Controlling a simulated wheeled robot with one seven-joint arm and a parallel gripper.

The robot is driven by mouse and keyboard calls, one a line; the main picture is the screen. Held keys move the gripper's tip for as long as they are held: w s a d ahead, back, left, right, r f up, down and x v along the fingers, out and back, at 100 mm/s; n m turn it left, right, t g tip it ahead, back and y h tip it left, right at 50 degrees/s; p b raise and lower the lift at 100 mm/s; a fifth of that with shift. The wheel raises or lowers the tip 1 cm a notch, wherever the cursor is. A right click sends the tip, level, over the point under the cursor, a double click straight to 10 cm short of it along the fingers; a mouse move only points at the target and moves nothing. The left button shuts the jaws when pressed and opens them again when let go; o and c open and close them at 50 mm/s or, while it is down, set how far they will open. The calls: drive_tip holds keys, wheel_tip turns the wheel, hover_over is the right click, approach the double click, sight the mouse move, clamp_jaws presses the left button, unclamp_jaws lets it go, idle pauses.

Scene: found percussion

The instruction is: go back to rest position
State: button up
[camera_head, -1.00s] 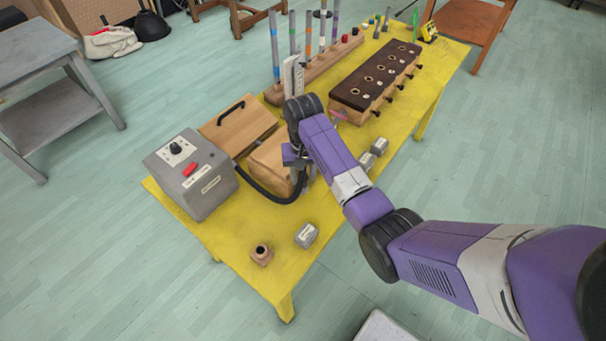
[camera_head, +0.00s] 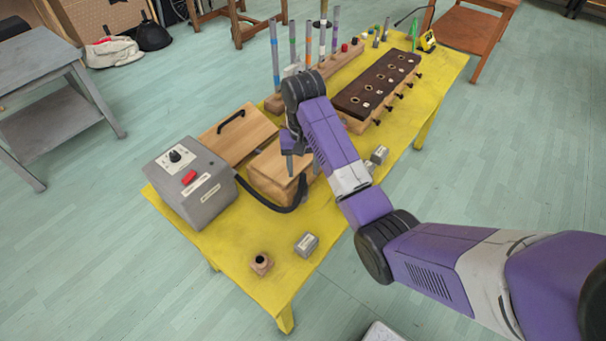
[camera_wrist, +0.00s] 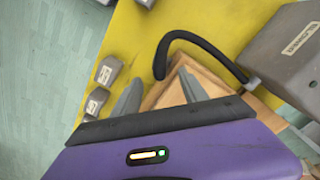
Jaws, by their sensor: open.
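My gripper (camera_head: 293,165) hangs above the wooden box (camera_head: 272,172) near the middle of the yellow table (camera_head: 232,258). In the wrist view, the two grey fingers of my gripper (camera_wrist: 160,78) stand apart with nothing between them. The wooden box (camera_wrist: 190,88) lies beyond the fingertips, and a black hose (camera_wrist: 190,38) curves just past them. My purple arm reaches in from the right and hides part of the table.
A grey control box (camera_head: 195,190) with a red button stands at the left. A wooden lid with a black handle (camera_head: 238,134), a rack of coloured tubes (camera_head: 332,72) and a dark-topped wooden block (camera_head: 378,84) stand behind. Small grey blocks (camera_head: 306,244) lie in front.

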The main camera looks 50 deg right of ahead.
drive_tip(key=shift+w+r, duration=0.1)
idle(0.6)
drive_tip(key=w+r+n+t+h, duration=0.2)
drive_tip(key=w+r+t+h, duration=0.15)
drive_tip(key=w+t, duration=0.65)
drive_tip(key=s+a+r+n+t+b, duration=0.2)
drive_tip(key=s+a+t, duration=0.1)
drive_tip(key=s+a, duration=0.65)
drive_tip(key=s+a+r+n+t+b, duration=0.1)
drive_tip(key=s+a+t, duration=0.4)
drive_tip(key=s, duration=0.7)
drive_tip(key=s+a+n+g+y+b, duration=0.1)
drive_tip(key=s+a, duration=0.3)
drive_tip(key=s, duration=0.6)
drive_tip(key=s+a+n+g+y+b, duration=0.1)
drive_tip(key=s+a, duration=0.3)
drive_tip(key=s, duration=0.6)
drive_tip(key=shift+n+g+y, duration=0.6)
drive_tip(key=shift+n+y, duration=0.15)
drive_tip(key=shift+n, duration=0.05)
drive_tip(key=shift+d, duration=0.15)
drive_tip(key=shift+c, duration=0.2)
